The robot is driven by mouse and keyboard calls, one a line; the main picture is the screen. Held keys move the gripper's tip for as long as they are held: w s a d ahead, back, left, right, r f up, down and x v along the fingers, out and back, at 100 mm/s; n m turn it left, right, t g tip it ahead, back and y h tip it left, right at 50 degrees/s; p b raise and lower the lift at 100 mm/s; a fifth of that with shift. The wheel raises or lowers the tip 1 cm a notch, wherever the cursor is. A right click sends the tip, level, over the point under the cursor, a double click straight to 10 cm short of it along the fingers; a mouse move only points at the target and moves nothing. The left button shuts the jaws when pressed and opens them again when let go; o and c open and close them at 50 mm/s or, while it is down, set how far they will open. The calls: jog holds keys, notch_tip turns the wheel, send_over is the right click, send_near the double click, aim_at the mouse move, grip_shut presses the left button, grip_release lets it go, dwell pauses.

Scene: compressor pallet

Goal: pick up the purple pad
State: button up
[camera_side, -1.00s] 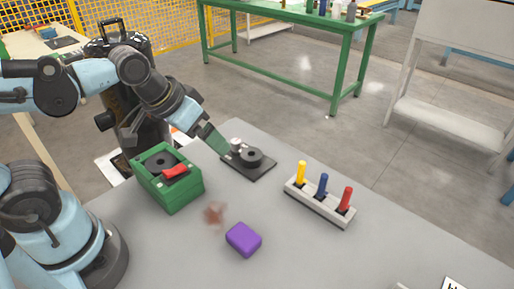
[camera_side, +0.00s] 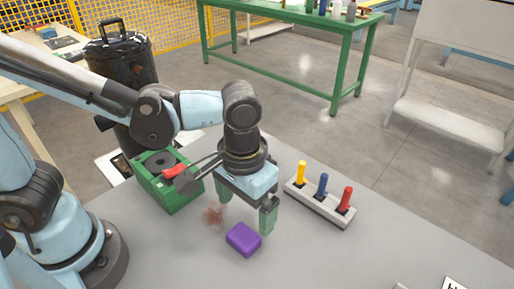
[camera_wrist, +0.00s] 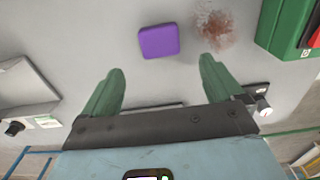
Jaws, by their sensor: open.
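The purple pad (camera_side: 243,239) lies flat on the grey table, a small block with rounded corners. It also shows in the wrist view (camera_wrist: 159,41), just beyond my fingertips and roughly centred between them. My gripper (camera_side: 245,217) is open and empty, with green fingers pointing down. In the side view it is above and just behind the pad, apart from it. Both fingers show in the wrist view (camera_wrist: 162,66), spread wider than the pad.
A green box (camera_side: 172,205) with a red part (camera_side: 173,171) stands left of the gripper. A pale rack (camera_side: 318,205) with yellow, blue and red handles stands to the right. A reddish-brown stain (camera_side: 213,214) marks the table. The table's front right is mostly clear.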

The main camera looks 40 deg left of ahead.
aim_at(246, 233)
jog(key=shift+f, duration=3.95)
jog(key=shift+c, duration=0.4)
jog(key=c, duration=1)
jog(key=shift+r, duration=0.1)
jog(key=shift+c, duration=0.2)
jog(key=shift+r, duration=0.7)
notch_tip(246, 233, up, 3)
jog(key=shift+f, duration=0.2)
jog(key=s+d+r, duration=0.4)
jog(key=s+r, duration=0.3)
jog(key=s, duration=0.3)
jog(key=shift+s+d, duration=0.3)
jog(key=shift+s, duration=0.05)
